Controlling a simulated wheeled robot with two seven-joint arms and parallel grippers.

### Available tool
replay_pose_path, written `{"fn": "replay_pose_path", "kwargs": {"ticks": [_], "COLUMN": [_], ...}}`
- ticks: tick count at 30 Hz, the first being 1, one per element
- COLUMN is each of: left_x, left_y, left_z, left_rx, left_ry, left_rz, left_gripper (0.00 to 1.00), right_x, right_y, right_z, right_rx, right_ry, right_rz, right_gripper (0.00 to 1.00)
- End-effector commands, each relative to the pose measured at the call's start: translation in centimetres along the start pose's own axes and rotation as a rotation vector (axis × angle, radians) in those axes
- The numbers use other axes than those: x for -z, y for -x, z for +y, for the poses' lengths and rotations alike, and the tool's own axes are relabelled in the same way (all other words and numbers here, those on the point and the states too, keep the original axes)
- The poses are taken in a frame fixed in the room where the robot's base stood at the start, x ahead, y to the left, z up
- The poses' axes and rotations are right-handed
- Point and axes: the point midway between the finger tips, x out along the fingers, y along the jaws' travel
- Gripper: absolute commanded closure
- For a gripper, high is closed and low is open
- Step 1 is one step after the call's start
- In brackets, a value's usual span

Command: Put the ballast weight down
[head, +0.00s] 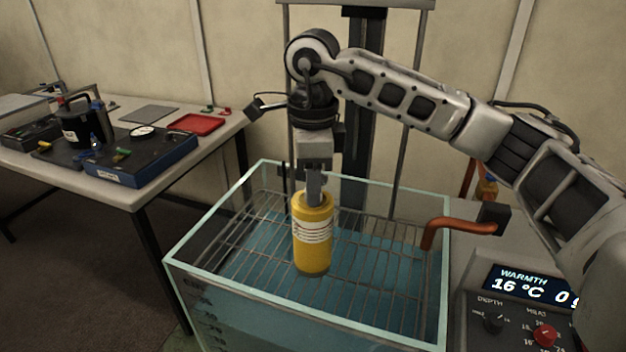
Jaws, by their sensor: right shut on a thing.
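My right gripper (314,190) points straight down over the glass tank (178,258). It is shut on the top of a yellow cylinder (314,252) with a white printed label around its middle. The cylinder hangs upright inside the tank's outline, over the wire rack (236,232). I cannot tell whether its base touches the rack. No thing in view is marked as the ballast weight, so I cannot tell whether this cylinder is it. My left gripper is not in view.
The tank holds blue liquid (375,280). An orange pipe (450,226) bends over its right rim. A control panel (520,300) reads 16 °C. A table (130,195) at left carries a black handled vessel (82,120), a blue-sided case (150,165) and a red tray (194,124).

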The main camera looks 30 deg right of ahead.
Motion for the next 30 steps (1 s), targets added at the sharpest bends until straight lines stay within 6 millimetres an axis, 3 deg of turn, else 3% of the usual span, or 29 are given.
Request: {"fn": "replay_pose_path", "kwargs": {"ticks": [17,18,20,30], "left_x": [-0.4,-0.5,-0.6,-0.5], "left_y": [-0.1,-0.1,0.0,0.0], "left_z": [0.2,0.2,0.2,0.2], "left_rx": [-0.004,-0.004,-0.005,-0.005], "left_ry": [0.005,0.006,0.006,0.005], "left_rz": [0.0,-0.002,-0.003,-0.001], "left_gripper": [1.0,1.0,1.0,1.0], "right_x": [0.0,0.0,0.0,0.0], "right_y": [-1.6,-1.6,-1.6,-1.6], "right_z": [0.1,0.1,0.1,0.1], "right_rx": [-0.005,-0.006,-0.006,-0.007], "right_ry": [0.001,0.001,0.001,0.002], "right_rz": [0.005,0.005,0.005,0.005], "right_gripper": [0.96,0.69,0.53,0.53]}}
